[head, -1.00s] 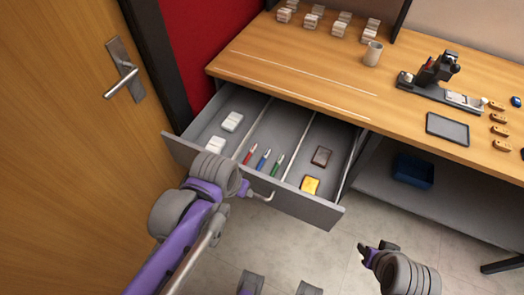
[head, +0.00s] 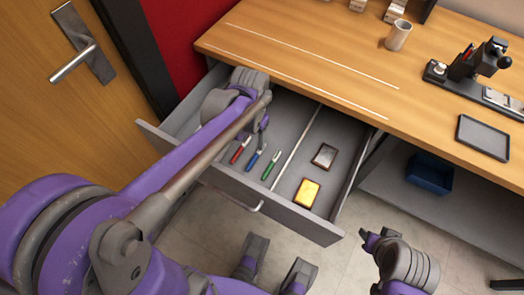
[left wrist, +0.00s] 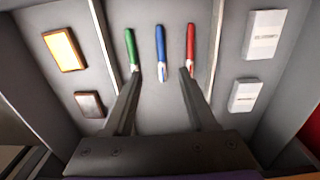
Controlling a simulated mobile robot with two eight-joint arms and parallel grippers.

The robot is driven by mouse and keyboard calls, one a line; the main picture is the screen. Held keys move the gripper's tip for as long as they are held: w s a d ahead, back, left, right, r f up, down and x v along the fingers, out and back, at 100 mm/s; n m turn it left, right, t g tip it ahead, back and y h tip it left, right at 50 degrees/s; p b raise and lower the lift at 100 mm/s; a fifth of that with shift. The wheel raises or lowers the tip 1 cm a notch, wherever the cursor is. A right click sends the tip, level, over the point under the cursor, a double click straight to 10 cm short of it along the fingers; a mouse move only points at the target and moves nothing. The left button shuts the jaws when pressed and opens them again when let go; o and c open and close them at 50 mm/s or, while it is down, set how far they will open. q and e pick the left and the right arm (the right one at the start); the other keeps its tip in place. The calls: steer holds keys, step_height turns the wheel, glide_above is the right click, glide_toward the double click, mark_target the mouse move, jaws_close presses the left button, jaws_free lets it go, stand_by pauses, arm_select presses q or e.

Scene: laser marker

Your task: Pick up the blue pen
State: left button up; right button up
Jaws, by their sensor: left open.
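The blue pen (head: 256,160) lies in the middle compartment of the open drawer (head: 278,213), between a red pen (head: 241,150) and a green pen (head: 271,166). My left gripper (head: 263,132) is over that compartment, partly hidden by its own arm in the head view. In the left wrist view the left gripper (left wrist: 162,72) is open and empty. The blue pen (left wrist: 161,52) lies between the lines of its two fingers, with the green pen (left wrist: 131,48) by one tip and the red pen (left wrist: 190,48) by the other. My right gripper (head: 376,238) is low at the right, away from the drawer.
The right compartment holds a yellow box (head: 307,193) and a dark box (head: 324,156). White boxes (left wrist: 264,36) lie in the other side compartment. Drawer dividers (head: 297,148) flank the pens. The wooden desktop (head: 300,60) overhangs the drawer's back.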

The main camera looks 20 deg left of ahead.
arm_select(q)
steer(key=b, duration=0.2)
glide_above(255, 158)
step_height(255, 158, down, 7)
steer(key=shift+f, duration=0.1)
step_height(255, 158, down, 4)
steer(key=shift+a+f+b, duration=0.1)
steer(key=shift+f+b, duration=0.15)
steer(key=shift+b, duration=0.35)
jaws_close()
